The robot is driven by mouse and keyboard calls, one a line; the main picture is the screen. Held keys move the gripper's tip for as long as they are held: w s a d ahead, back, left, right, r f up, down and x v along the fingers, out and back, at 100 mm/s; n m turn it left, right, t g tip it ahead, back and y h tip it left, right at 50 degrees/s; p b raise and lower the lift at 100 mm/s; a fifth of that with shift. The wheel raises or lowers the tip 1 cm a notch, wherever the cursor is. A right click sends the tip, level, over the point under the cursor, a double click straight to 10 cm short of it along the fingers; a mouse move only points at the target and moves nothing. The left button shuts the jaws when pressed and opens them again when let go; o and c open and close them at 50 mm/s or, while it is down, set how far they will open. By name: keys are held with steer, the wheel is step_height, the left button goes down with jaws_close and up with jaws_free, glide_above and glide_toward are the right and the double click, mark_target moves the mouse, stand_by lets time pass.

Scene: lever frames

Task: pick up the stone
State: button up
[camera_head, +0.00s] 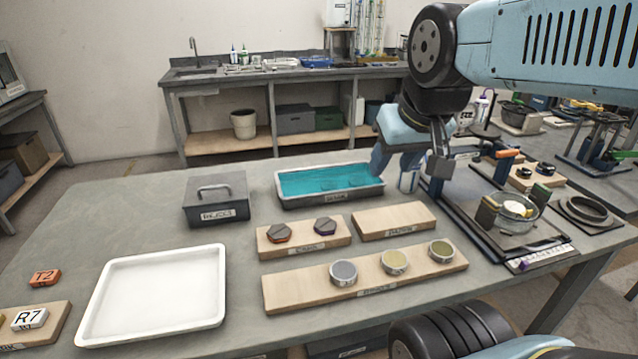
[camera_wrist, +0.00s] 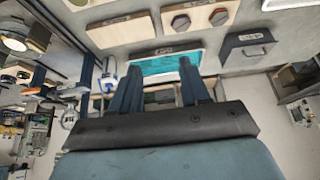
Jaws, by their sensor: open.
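Two dark hexagonal pieces lie on a small wooden board (camera_head: 335,241) in the middle of the table: a left one with a reddish-brown edge (camera_head: 278,233) and a right one with a purplish edge (camera_head: 325,226). They also show in the wrist view (camera_wrist: 180,22) (camera_wrist: 219,17). I cannot tell whether either is the stone. My gripper (camera_wrist: 160,68) is open, with nothing seen between its fingers. It hangs above the table near the right end of the teal-filled tray (camera_head: 290,203), apart from the hexagonal pieces.
A longer board (camera_head: 300,291) holds three round tins. An empty board (camera_head: 420,212), a lidded grey box (camera_head: 217,211) and a white tray (camera_head: 95,325) stand around. A glass dish (camera_head: 532,216) sits on the apparatus at right. The table's left rear is clear.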

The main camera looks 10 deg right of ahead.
steer(key=o, duration=0.3)
steer(key=shift+w, duration=0.45)
steer(key=o, duration=0.3)
steer(key=w, duration=0.1)
steer(key=w+d, duration=0.1)
steer(key=w, duration=0.1)
steer(key=shift+w+d+m+y, duration=0.1)
steer(key=shift+d+m+y, duration=0.2)
steer(key=shift+d, duration=0.1)
steer(key=shift+o, duration=0.9)
steer(key=w+f+m+g, duration=0.1)
steer(key=w+f, duration=0.1)
steer(key=w, duration=0.8)
steer(key=shift+w+f+m, duration=0.15)
steer(key=shift+f+m, duration=0.15)
steer(key=shift+f, duration=0.1)
steer(key=m+h, duration=0.2)
steer(key=m, duration=0.1)
glide_above(329, 185)
steer(key=s, duration=0.2)
steer(key=shift+g, duration=0.3)
steer(key=f, duration=1.9)
steer(key=shift+s+a, duration=0.2)
steer(key=shift+a, duration=0.2)
steer(key=shift+x, duration=3.1)
